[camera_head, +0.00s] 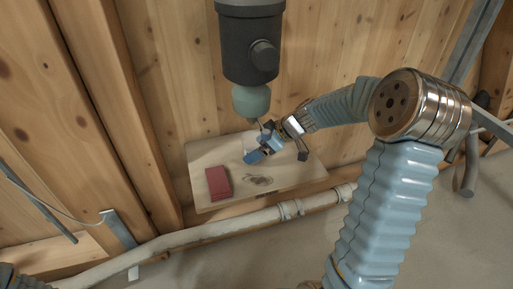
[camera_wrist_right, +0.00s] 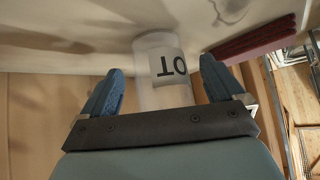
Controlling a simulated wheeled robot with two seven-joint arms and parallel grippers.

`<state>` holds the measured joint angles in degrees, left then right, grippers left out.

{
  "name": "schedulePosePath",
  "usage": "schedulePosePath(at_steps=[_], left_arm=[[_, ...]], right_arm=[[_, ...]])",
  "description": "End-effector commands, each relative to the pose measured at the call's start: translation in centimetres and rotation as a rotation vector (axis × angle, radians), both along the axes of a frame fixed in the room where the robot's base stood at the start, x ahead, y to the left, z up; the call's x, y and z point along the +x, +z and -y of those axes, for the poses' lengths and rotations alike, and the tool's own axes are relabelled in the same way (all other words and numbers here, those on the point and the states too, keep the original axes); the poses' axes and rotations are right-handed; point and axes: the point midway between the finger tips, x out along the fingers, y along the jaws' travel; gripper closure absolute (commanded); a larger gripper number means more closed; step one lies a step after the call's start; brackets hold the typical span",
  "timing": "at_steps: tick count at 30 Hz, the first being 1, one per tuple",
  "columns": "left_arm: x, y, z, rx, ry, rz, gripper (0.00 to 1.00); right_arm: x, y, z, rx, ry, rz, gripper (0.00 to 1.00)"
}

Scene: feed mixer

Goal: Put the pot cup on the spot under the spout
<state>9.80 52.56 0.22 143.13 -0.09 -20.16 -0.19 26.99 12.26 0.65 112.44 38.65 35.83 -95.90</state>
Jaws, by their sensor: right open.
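The pot cup (camera_wrist_right: 152,98) is a pale, translucent cylinder with a dark-marked label, seen in the right wrist view between my right gripper's two blue fingers. In the head view it is a faint pale shape (camera_head: 249,141) on the small wooden table, below the spout (camera_head: 251,101). My right gripper (camera_head: 261,148) is open at the cup, and its fingers (camera_wrist_right: 163,72) show gaps on both sides of it. I cannot tell whether the cup stands exactly on the spot, as the spot is not clearly visible. My left gripper is not in view.
The dark mixer body (camera_head: 249,45) hangs above the wooden table (camera_head: 202,157). A dark red block (camera_head: 218,183) lies at the table's left, with a tangle of thin dark wire (camera_head: 258,180) beside it. A pale pipe (camera_head: 220,228) runs along in front. Wooden walls stand behind.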

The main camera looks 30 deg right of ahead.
Motion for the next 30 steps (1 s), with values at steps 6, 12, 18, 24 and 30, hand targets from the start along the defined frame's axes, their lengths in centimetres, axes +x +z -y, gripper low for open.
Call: schedulePosePath(at_steps=[6,12,18,24,30], left_arm=[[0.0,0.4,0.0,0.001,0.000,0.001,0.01],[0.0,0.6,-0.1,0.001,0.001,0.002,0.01],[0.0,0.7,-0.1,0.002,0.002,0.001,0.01],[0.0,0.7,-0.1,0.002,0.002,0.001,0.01],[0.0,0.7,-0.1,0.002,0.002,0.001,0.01]], right_arm=[[-2.3,3.5,2.0,-0.004,-0.003,0.004,0.05],[-4.6,6.6,3.8,-0.002,-0.002,0.003,0.05],[-5.8,8.1,4.7,-0.001,0.000,0.001,0.05],[-6.0,8.3,4.8,0.000,0.001,-0.001,0.05],[-5.9,8.3,4.8,0.000,0.000,0.000,0.05]])
